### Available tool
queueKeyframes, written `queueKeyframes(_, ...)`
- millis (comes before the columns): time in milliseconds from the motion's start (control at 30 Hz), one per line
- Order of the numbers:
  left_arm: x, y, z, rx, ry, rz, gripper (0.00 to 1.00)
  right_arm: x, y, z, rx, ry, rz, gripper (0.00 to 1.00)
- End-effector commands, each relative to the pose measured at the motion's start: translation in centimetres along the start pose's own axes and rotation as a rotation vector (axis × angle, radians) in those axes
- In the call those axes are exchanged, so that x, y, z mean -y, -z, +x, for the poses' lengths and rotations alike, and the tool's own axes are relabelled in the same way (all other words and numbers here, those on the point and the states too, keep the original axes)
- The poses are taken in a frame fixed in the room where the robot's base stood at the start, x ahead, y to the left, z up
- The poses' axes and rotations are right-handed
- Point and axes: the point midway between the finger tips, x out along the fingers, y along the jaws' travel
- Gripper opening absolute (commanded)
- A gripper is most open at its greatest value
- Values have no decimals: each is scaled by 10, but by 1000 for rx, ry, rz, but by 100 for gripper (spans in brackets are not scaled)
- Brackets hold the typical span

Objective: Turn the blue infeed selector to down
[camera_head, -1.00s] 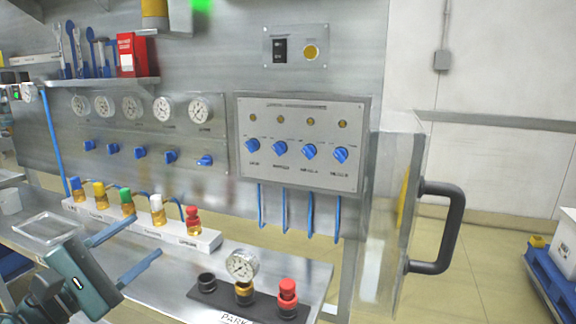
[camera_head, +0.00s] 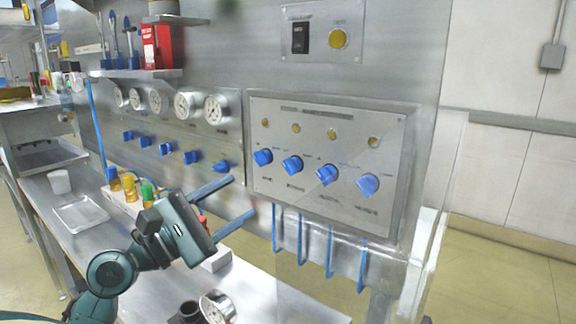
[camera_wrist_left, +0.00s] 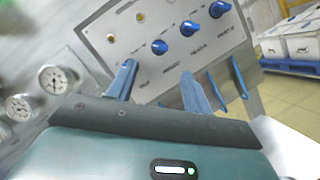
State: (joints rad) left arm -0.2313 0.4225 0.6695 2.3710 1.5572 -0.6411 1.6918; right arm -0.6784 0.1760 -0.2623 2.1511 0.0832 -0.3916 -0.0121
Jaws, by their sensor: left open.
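A grey control panel (camera_head: 330,205) carries a row of several blue selector knobs, with a yellow lamp above each. From the left in the head view they include a first knob (camera_head: 263,157), a second (camera_head: 292,165), a third (camera_head: 327,174) and a rightmost one (camera_head: 368,185). Their labels are too small to read, so I cannot tell which is the infeed selector. My left gripper (camera_head: 243,195) is open and empty, in front of the panel's lower left corner, apart from the knobs. In the wrist view, its fingers hide the leftmost knob; the panel (camera_wrist_left: 115,65) lies beyond them.
A row of gauges and smaller blue knobs (camera_head: 166,149) is left of the panel. Blue tubes (camera_head: 302,240) hang below it. A bench (camera_head: 100,235) holds bottles and a tray. A clear door edge (camera_head: 430,240) stands at the right.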

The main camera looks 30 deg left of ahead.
Motion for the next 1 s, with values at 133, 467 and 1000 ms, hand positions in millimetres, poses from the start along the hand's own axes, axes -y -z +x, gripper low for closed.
queueKeyframes(133, -4, -4, 33, 4, 0, 0, 50, 2, 7, -7, 17, -4, -20, 36)
queueKeyframes(467, -2, -2, 94, 1, -2, -2, 50, 0, 15, -14, 34, -14, -65, 36)
queueKeyframes(1000, 0, 0, 110, -1, 1, 1, 47, -7, 14, -12, 41, -31, -58, 36)
